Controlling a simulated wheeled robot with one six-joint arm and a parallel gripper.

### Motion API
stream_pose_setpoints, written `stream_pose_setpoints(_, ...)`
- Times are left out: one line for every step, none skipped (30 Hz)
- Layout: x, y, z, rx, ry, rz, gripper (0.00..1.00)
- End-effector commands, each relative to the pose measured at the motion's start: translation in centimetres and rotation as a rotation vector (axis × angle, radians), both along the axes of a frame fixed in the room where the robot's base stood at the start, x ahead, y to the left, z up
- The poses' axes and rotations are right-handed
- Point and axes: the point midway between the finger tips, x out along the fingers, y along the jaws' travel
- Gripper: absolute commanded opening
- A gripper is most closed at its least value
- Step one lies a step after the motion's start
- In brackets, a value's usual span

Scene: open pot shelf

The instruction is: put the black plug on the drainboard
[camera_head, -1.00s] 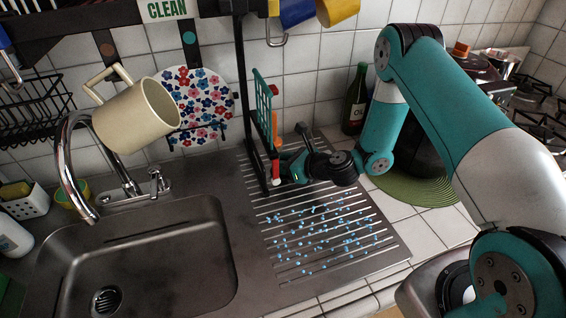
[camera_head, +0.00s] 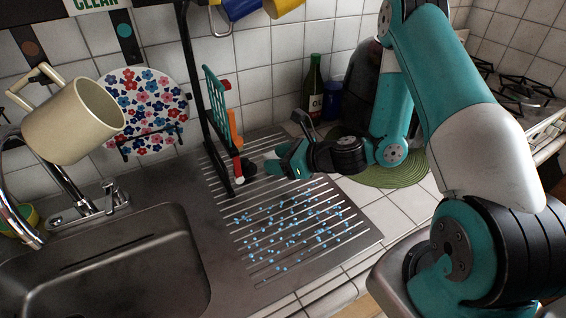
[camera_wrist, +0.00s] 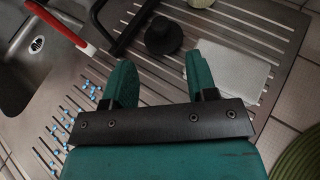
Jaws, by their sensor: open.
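The black plug (camera_wrist: 163,36) is a round dark piece with a raised knob. In the wrist view it appears to rest on the drainboard (camera_wrist: 253,28), just beyond my fingertips and roughly in line with the gap between them. In the head view the plug (camera_head: 248,170) is a small dark shape on the back part of the ribbed metal drainboard (camera_head: 345,232), beside the foot of a dark rack. My gripper (camera_wrist: 160,76) is open and empty, its two teal fingers spread. In the head view my gripper (camera_head: 276,167) is low over the drainboard, right of the plug.
A dark upright rack (camera_head: 196,95) holding coloured utensils stands close left of the plug. Blue drops dot the drainboard's front. The sink (camera_head: 110,265) lies left. A green bottle (camera_head: 314,85) and a round green mat (camera_head: 400,170) are behind and right.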

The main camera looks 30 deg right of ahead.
Motion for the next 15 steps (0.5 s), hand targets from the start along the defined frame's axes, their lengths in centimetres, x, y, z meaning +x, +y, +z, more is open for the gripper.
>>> stream_pose_setpoints(-0.5, -0.4, 0.1, 0.002, 0.001, -0.003, 0.53)
stream_pose_setpoints(-0.7, -0.6, 0.3, 0.001, 0.001, -0.003, 0.53)
stream_pose_setpoints(-0.9, -0.7, 0.4, 0.000, 0.000, -0.001, 0.53)
stream_pose_setpoints(-1.1, -0.7, 0.6, -0.002, -0.003, 0.004, 0.53)
stream_pose_setpoints(-1.2, -0.7, 0.9, -0.009, -0.010, 0.015, 0.53)
stream_pose_setpoints(-1.3, -0.3, 1.3, -0.030, -0.026, 0.046, 0.53)
stream_pose_setpoints(-1.4, 0.2, 1.9, -0.052, -0.045, 0.082, 0.53)
stream_pose_setpoints(-1.6, 0.9, 2.5, -0.084, -0.071, 0.129, 0.53)
stream_pose_setpoints(-1.9, 2.1, 3.5, -0.138, -0.117, 0.211, 0.53)
stream_pose_setpoints(-2.2, 3.1, 4.4, -0.187, -0.161, 0.286, 0.53)
stream_pose_setpoints(-2.7, 4.2, 5.4, -0.244, -0.210, 0.373, 0.53)
stream_pose_setpoints(-3.5, 5.8, 6.7, -0.327, -0.284, 0.499, 0.53)
stream_pose_setpoints(-4.3, 7.0, 7.7, -0.390, -0.343, 0.601, 0.53)
stream_pose_setpoints(-5.2, 8.1, 8.6, -0.455, -0.404, 0.703, 0.53)
stream_pose_setpoints(-6.6, 9.4, 9.8, -0.542, -0.488, 0.839, 0.53)
